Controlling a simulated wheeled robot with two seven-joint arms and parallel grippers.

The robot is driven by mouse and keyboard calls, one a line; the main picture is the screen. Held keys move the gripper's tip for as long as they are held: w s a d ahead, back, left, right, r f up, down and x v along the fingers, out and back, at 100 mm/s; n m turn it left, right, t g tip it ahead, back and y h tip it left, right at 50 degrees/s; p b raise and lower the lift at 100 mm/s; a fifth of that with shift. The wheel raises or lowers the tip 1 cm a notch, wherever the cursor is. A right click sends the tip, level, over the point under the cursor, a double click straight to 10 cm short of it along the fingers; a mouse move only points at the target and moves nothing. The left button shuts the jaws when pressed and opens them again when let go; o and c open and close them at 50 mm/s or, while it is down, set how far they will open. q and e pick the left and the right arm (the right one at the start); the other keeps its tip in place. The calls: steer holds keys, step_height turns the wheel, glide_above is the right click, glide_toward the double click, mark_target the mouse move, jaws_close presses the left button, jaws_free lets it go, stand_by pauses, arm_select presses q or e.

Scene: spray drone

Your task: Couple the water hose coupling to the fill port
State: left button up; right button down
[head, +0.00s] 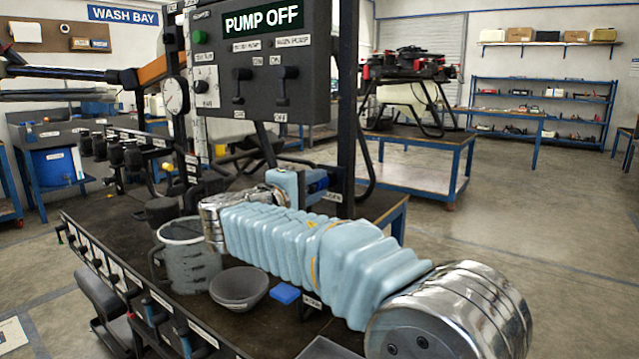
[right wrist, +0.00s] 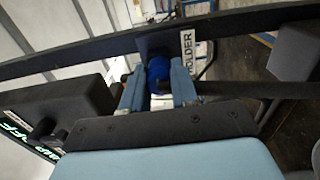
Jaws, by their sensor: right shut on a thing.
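My right arm reaches from the lower right across the bench. Its gripper (head: 312,184) is shut on a blue part, which I take for the water hose coupling (head: 318,184), beside a dark upright post. In the right wrist view the blue coupling (right wrist: 158,70) sits between the two light-blue fingers, right at a bracket labelled HOLDER (right wrist: 188,50). I cannot tell whether it still touches the holder. Much of the coupling is hidden by the fingers. I cannot make out the fill port. My left gripper is not in view.
A control panel (head: 262,60) reading PUMP OFF stands behind the gripper. A grey jug (head: 187,262), a bowl (head: 239,286) and a blue block (head: 285,293) stand on the dark bench by my arm. A drone (head: 408,66) rests on a blue-framed table behind.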

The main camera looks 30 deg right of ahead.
mark_target(312, 186)
steer(key=shift+b+v, duration=0.45)
steer(key=shift+v, duration=2.5)
